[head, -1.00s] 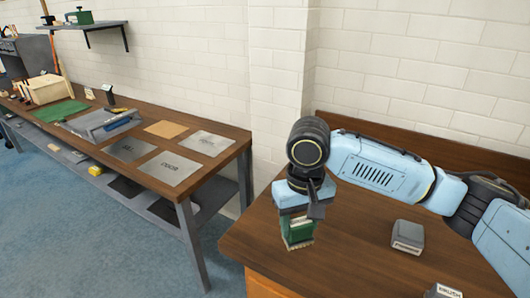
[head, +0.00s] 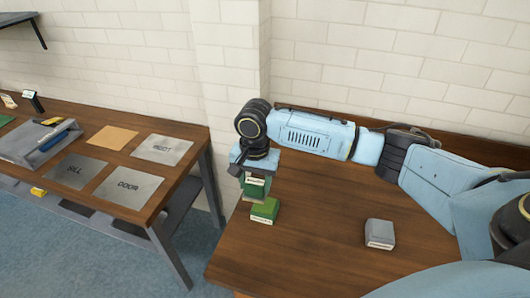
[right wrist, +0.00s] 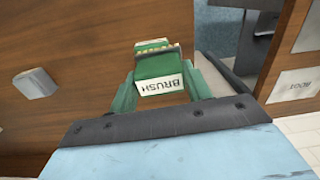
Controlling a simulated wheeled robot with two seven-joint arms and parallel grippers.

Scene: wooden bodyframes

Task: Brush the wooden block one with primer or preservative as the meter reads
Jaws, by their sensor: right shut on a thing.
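My right gripper (head: 252,166) is shut on a green brush (head: 255,187) above the left part of the near table. In the right wrist view the brush (right wrist: 158,85) has a white label reading BRUSH between the fingers (right wrist: 157,97). A green block (head: 265,209) with a pale label sits on the table just below the brush; I cannot tell whether the bristles touch it. A grey block (head: 380,233) with an unreadable white label stands to the right; it also shows in the right wrist view (right wrist: 35,83). No wooden block is clearly seen. My left gripper is out of view.
The left workbench (head: 190,160) holds plates marked SILL (head: 75,170) and DOOR (head: 128,186), a tan sheet (head: 108,138), a grey tray (head: 30,145) and a small dark device (head: 33,101). A gap separates it from the near table (head: 310,235), whose middle is clear.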

